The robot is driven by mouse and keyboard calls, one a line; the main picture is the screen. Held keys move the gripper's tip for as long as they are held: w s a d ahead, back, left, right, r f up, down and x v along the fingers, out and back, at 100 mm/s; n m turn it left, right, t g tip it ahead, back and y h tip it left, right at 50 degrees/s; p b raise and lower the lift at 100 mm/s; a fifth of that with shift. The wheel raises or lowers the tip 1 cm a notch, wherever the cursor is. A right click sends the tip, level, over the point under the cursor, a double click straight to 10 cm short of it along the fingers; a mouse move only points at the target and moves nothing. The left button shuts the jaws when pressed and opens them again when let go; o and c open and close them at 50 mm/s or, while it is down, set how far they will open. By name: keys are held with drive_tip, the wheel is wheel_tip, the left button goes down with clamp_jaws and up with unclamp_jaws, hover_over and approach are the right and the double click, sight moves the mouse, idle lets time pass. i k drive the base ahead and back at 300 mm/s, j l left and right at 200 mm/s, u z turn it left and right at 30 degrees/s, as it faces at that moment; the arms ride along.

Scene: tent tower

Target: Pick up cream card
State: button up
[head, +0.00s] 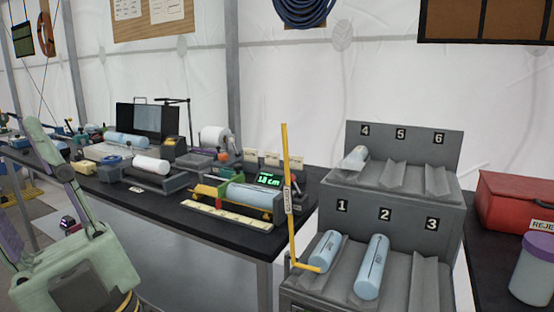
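Small cream cards stand in a row on the bench behind the green-lit display: a left one (249,157), a middle one (271,160) and a right one (297,162). They are small, and any print is unreadable. A pale green and purple part of my arm, seemingly my gripper (45,150), fills the lower left. It is well left of the cards and not touching them.
A display (269,180) reading 18 cm and a pale blue cylinder (250,195) in a cradle stand before the cards. A numbered grey rack (428,285) and red box (510,203) are at the right.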

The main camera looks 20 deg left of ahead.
sight(251, 155)
drive_tip(key=j+z, duration=0.4)
drive_tip(key=j, duration=0.85)
drive_tip(key=k+j, duration=0.1)
drive_tip(key=j, duration=0.5)
drive_tip(key=j+z, duration=0.1)
drive_tip(key=j, duration=0.55)
drive_tip(key=i+j, duration=0.1)
drive_tip(key=j, duration=0.5)
drive_tip(key=i+j, duration=0.1)
drive_tip(key=j, duration=0.5)
drive_tip(key=i+j, duration=0.15)
drive_tip(key=i, duration=0.95)
